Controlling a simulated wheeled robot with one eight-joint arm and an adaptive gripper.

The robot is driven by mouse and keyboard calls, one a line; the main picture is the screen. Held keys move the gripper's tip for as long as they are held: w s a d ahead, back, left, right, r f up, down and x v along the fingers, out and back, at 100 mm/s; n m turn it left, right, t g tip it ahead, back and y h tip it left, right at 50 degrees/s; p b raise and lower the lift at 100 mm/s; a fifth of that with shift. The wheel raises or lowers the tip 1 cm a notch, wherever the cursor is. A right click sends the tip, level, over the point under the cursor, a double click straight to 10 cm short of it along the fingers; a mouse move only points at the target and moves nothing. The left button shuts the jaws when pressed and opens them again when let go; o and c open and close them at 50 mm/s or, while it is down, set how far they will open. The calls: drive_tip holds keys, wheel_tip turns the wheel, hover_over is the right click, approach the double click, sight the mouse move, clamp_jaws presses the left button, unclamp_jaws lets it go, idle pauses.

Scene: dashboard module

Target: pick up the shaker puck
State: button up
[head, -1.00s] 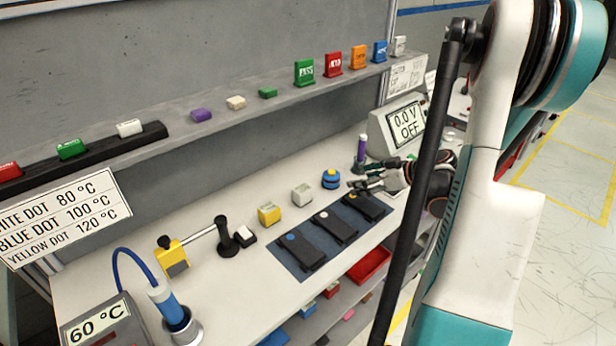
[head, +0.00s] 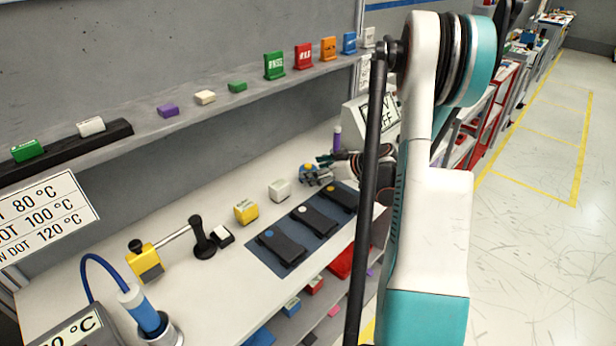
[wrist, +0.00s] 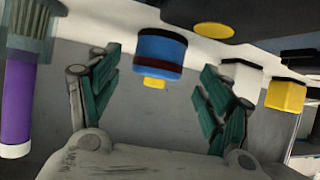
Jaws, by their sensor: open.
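The shaker puck, a blue round piece with a dark band and a yellow button, stands on the bench in the head view (head: 307,168). In the wrist view the puck (wrist: 158,50) appears inverted, in the gap between my fingertips, with bare space on both sides. My gripper (head: 319,170) is open and low at the puck's right side, partly overlapping it in the head view. Its green-padded fingers show spread in the wrist view (wrist: 160,68). Whether the fingers reach around the puck is hard to tell.
A purple-topped tube (head: 337,135) stands behind my gripper; it looms close at left in the wrist view (wrist: 18,105). A white block (head: 280,190) and yellow block (head: 245,211) stand left of the puck. A dark mat (head: 262,257) with black devices lies in front.

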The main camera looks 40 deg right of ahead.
drive_tip(key=b+x, duration=0.1)
drive_tip(key=x, duration=0.2)
drive_tip(key=shift+w+f, duration=0.25)
drive_tip(key=shift+w, duration=0.1)
drive_tip(key=c, duration=1.5)
drive_tip(key=shift+r, duration=0.15)
